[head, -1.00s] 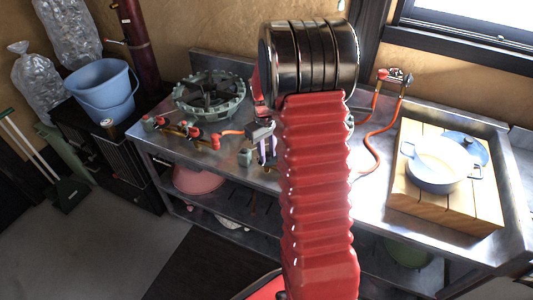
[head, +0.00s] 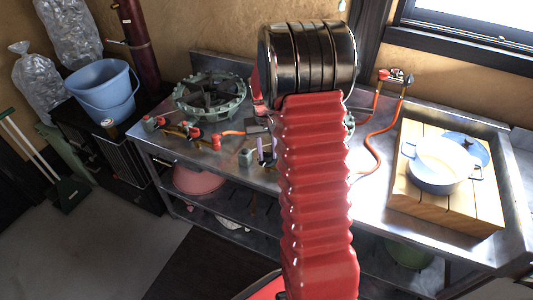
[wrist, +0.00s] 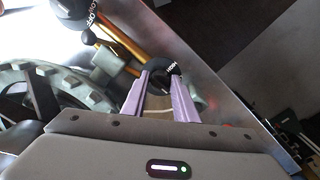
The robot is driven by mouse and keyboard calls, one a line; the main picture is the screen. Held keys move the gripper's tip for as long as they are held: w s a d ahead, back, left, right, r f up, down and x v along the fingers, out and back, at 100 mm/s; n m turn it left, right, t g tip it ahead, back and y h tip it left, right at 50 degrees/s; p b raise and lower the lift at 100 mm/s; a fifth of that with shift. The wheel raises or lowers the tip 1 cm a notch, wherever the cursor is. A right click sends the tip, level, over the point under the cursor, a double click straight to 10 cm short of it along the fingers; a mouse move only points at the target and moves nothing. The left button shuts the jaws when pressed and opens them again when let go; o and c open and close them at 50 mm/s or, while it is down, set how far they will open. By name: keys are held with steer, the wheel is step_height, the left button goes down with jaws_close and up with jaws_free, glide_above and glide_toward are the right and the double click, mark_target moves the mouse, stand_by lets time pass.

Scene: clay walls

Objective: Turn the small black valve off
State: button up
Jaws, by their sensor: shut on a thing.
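In the wrist view, the purple fingers of my gripper (wrist: 161,78) are closed in on a rounded black valve knob (wrist: 172,67) with white lettering that seems to read HIGH. The fingers hide part of this knob, and its exact setting cannot be read. A second black knob (wrist: 72,10) marked OFF and LOW shows at the top left, with a small black-tipped part (wrist: 88,37) below it on the brass pipe. In the head view, my gripper (head: 265,155) is partly hidden by my red arm, at the bench front right of the burner's valves.
A green-grey ring burner (head: 210,95) stands on the metal bench (head: 190,165), also close on the left in the wrist view (wrist: 65,80). An orange hose (head: 375,150) runs right of my arm. A blue pot (head: 440,170) sits on a wooden board (head: 455,215) at the right.

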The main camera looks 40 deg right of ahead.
mark_target(265, 156)
steer(key=shift+s+a+f, duration=0.1)
steer(key=shift+a, duration=0.05)
steer(key=o, duration=1)
steer(key=shift+r, duration=0.2)
step_height(265, 156, up, 13)
steer(key=shift+w+a+r, duration=0.2)
steer(key=shift+w+a, duration=0.05)
